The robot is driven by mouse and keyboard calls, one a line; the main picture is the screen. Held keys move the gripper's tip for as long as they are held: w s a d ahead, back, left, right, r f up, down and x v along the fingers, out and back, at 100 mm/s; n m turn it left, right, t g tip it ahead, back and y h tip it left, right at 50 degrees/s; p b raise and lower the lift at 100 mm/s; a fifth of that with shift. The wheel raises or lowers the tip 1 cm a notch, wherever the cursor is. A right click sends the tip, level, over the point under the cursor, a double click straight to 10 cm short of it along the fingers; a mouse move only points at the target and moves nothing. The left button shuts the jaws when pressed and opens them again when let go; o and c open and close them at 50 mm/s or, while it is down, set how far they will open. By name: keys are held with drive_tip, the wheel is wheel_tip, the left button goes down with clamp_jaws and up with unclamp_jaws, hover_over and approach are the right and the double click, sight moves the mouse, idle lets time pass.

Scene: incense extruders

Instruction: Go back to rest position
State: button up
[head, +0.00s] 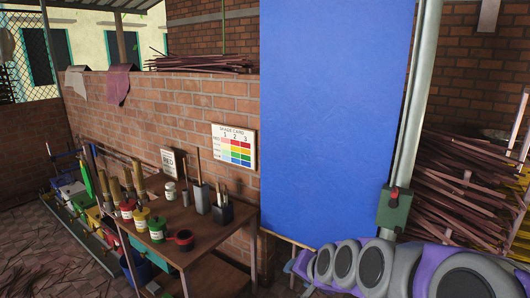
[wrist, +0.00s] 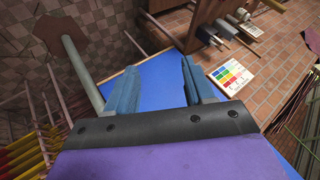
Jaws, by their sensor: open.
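My gripper (wrist: 163,62) shows in the wrist view with its two blue fingers spread apart. Nothing is held between the fingers. A blue panel (wrist: 155,82) lies behind the fingers in that view, and I cannot tell its distance from them. In the head view, my grey and purple arm crosses the lower right corner in front of the blue panel (head: 335,120). The fingers cannot be made out there.
A wooden table (head: 205,228) with jars and tools stands at the left. A shade card (head: 233,147) hangs on the brick wall (head: 190,100). A green switch box (head: 394,207) sits on a pipe at the right, near my arm. Stick bundles (head: 455,185) are stacked behind it.

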drive_tip(key=s+d+f+n+g+h, duration=0.1)
drive_tip(key=s+g, duration=0.4)
drive_tip(key=s, duration=1.2)
drive_tip(key=s+d+f+n+g+h, duration=0.2)
drive_tip(key=s+d+f+n+g, duration=0.1)
drive_tip(key=s, duration=1.4)
drive_tip(key=shift+d+n+g, duration=0.7)
drive_tip(key=shift+d+g, duration=0.05)
drive_tip(key=shift+g, duration=0.15)
drive_tip(key=shift+f, duration=0.1)
